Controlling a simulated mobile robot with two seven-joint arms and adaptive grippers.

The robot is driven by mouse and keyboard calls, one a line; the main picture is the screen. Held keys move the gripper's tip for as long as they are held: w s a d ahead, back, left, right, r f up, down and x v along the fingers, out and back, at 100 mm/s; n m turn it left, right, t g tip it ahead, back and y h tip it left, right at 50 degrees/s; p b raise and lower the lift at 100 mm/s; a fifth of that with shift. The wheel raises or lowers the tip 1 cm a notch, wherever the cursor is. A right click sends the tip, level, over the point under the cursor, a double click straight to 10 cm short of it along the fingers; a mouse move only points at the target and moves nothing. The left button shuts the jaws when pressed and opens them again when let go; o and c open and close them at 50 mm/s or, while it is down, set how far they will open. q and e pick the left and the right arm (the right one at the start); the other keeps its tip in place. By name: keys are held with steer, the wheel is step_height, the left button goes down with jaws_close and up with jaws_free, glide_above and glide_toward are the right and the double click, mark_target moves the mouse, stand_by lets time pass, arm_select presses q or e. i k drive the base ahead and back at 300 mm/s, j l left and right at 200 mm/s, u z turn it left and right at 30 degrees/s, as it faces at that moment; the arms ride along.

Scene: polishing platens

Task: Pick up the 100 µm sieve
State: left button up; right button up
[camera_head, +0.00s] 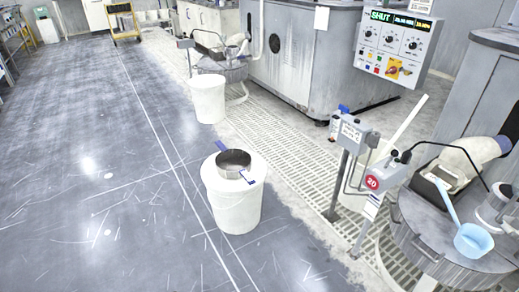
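A round metal sieve (234,170) with a shallow grey wall sits on top of a white bucket (236,207) standing on the floor near the middle. Blue marks show at its back left and front right edges. I cannot read a mesh size on it, so I cannot tell whether it is the 100 µm one. Neither of my grippers is in view.
Another white bucket (208,99) stands farther back. At right are a grey post-mounted box (351,133), a round platen table (440,262) and a light-blue scoop (473,241). A control panel (398,42) reads SHUT. The floor at left is clear.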

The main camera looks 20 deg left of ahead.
mark_target(231, 164)
steer(key=u, duration=0.9)
steer(key=z, duration=0.7)
steer(key=i+j+z, duration=0.1)
steer(key=j+z, duration=0.2)
steer(key=i+j+z, duration=0.1)
steer(key=j+z, duration=0.5)
steer(key=j, duration=0.2)
steer(key=j+z, duration=0.35)
steer(key=j, duration=1.35)
steer(key=k+j+z, duration=0.1)
steer(key=j, duration=0.45)
